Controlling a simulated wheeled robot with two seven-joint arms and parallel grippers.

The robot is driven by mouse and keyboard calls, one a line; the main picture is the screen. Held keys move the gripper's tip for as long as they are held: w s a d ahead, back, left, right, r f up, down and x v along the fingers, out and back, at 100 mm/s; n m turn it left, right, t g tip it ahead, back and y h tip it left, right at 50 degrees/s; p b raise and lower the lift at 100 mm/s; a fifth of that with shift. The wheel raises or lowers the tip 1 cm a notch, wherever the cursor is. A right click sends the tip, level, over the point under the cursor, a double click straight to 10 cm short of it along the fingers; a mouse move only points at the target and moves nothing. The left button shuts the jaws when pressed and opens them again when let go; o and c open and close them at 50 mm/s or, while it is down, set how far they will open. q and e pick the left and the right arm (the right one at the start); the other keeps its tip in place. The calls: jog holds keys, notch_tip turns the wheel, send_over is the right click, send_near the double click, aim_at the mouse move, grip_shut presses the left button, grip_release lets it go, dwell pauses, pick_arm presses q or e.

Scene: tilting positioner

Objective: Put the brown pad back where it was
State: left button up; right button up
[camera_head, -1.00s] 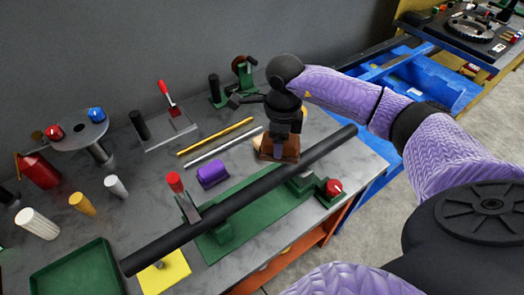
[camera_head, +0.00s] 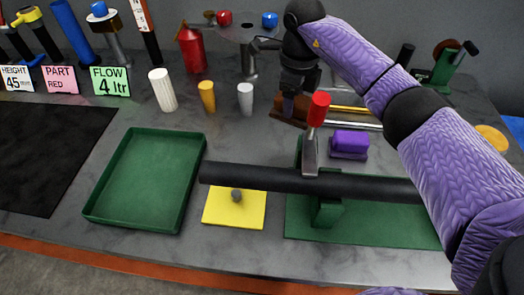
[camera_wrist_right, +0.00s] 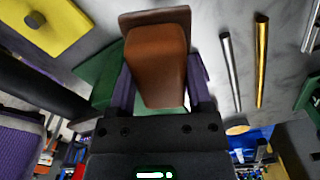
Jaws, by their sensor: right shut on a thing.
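The brown pad (camera_head: 289,109) is gripped at the back middle of the bench, left of the purple block (camera_head: 348,145) and behind the red-handled clamp (camera_head: 317,120). My right gripper (camera_head: 294,104) is shut on it. In the wrist view the brown pad (camera_wrist_right: 157,62) sits between the two purple fingers of the right gripper (camera_wrist_right: 160,95), with its wider, darker base beyond the fingertips. I cannot tell whether the pad touches the bench. My left gripper is not in view.
A long black bar (camera_head: 270,180) lies across a green fixture (camera_head: 380,220) in front. Left are a yellow plate (camera_head: 220,211) with a grey knob, a green tray (camera_head: 145,180) and white, orange and grey cylinders (camera_head: 207,96). Metal and brass rods (camera_head: 352,109) lie right of the pad.

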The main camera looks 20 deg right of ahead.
notch_tip(320, 180, down, 10)
jog(key=shift+r+b, duration=0.15)
jog(key=shift+b, duration=0.95)
jog(key=shift+r, duration=0.1)
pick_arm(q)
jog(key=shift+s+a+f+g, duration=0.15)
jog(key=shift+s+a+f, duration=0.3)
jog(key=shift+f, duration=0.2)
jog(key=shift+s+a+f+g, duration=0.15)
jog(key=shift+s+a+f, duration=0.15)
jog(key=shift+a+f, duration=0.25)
pick_arm(e)
jog(key=o, duration=1.2)
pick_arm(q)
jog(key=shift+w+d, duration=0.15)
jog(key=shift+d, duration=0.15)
pick_arm(e)
notch_tip(320, 180, up, 11)
jog(key=p, duration=0.3)
jog(key=shift+r, duration=0.1)
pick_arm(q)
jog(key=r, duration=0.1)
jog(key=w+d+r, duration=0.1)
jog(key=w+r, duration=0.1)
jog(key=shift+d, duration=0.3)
pick_arm(e)
jog(key=shift+r, duration=0.45)
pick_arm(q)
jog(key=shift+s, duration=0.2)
